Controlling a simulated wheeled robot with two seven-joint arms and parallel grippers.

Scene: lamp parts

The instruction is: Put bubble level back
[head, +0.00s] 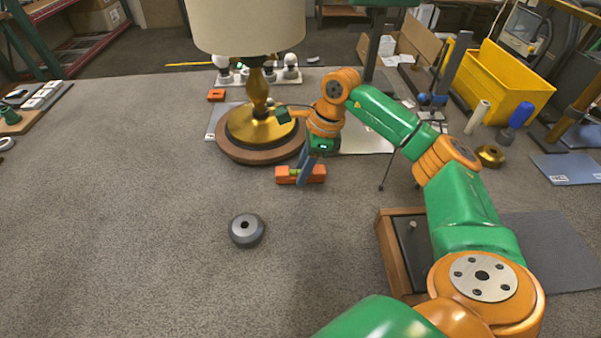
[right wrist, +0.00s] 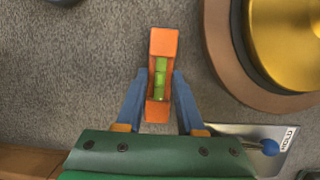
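The bubble level (head: 284,174) is a small orange block with a green vial. It is on or just above the grey carpeted table, in front of the lamp base. It also shows in the right wrist view (right wrist: 163,45), lengthwise between the fingers. My right gripper (head: 305,182) points down at the level, one blue finger crossing in front of it. In the right wrist view its two fingertips (right wrist: 161,73) are at either side of the level, very close or touching. Whether they grip it is unclear. My left gripper is out of view.
The lamp's round wooden base (head: 228,148) stands just behind my right gripper. A grey disc (head: 236,233) lies front-centre. A wooden-edged tray (head: 388,262) is at right, under my right arm. The table's left side is largely clear.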

